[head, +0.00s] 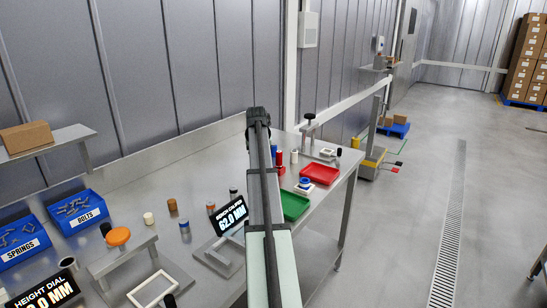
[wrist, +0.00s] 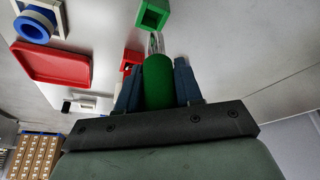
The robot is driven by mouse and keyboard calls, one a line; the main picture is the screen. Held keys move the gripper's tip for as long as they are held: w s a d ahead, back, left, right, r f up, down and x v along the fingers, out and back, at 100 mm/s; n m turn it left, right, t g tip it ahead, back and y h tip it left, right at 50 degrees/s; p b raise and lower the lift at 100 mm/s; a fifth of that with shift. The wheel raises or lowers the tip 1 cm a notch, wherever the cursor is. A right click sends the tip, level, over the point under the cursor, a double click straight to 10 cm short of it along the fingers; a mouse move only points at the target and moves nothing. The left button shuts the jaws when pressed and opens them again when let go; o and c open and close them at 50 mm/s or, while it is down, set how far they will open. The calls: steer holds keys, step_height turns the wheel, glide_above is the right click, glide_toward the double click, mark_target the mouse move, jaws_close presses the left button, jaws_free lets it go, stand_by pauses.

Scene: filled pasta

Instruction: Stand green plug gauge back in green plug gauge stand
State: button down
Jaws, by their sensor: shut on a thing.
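In the wrist view my gripper (wrist: 155,74) is shut on the green plug gauge (wrist: 158,86), with one dark finger on each side of its green handle. The gauge's silver end (wrist: 155,43) points away from the gripper, toward the green plug gauge stand (wrist: 153,14). The stand is a green square block with a square recess. The silver end reaches the stand's near edge in the picture; I cannot tell whether they touch. In the head view my arm covers the middle of the bench, and I cannot make out the gauge, its stand or my fingers.
A red block (wrist: 131,58) sits close left of the gauge. Beyond it are a red tray (wrist: 50,62) and a blue ring (wrist: 33,27) on a white base. The head view shows a green tray (head: 296,206) right of my arm and a dial stand (head: 222,246) left.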

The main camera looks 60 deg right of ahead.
steer(key=shift+d+r+m, duration=0.1)
steer(key=shift+d+m, duration=0.2)
steer(key=shift+d, duration=0.15)
steer(key=shift+s+d+m, duration=0.1)
steer(key=shift+s+m, duration=0.05)
steer(key=shift+m, duration=0.45)
steer(key=shift+f, duration=1.7)
steer(key=shift+f, duration=1.95)
stand_by(0.4)
steer(key=c, duration=0.7)
jaws_free()
steer(key=shift+o, duration=0.2)
